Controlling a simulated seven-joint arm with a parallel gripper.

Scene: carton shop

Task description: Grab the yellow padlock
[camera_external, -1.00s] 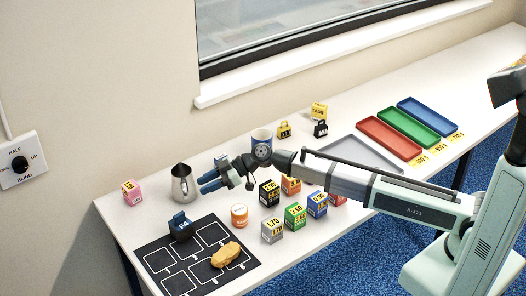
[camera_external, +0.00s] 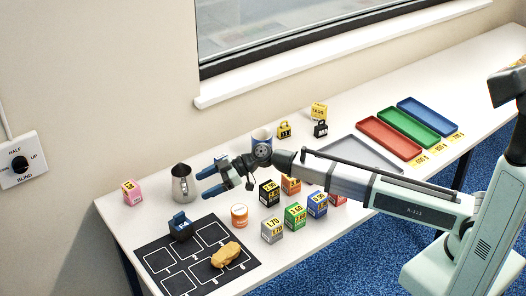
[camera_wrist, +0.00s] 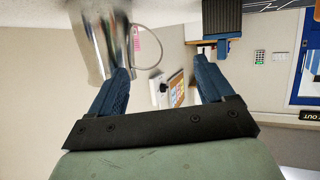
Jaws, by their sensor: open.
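The yellow padlock (camera_external: 284,131) stands on the white table towards the back, just right of the blue-and-white mug, in the external view. My gripper (camera_external: 206,181) is open and empty, held above the table to the left of the padlock and well apart from it, with its blue fingers pointing left. In the wrist view my gripper (camera_wrist: 164,80) shows two spread blue fingers with nothing between them. The padlock cannot be made out in the wrist view. A black padlock (camera_external: 321,129) stands to the right of the yellow one.
A metal pitcher (camera_external: 182,184) stands close to my fingertips and also looms in the wrist view (camera_wrist: 97,35). A mug (camera_external: 261,137) stands behind my wrist. A yellow tag box (camera_external: 319,111) is behind the padlocks. Several price cubes stand in front of my arm.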

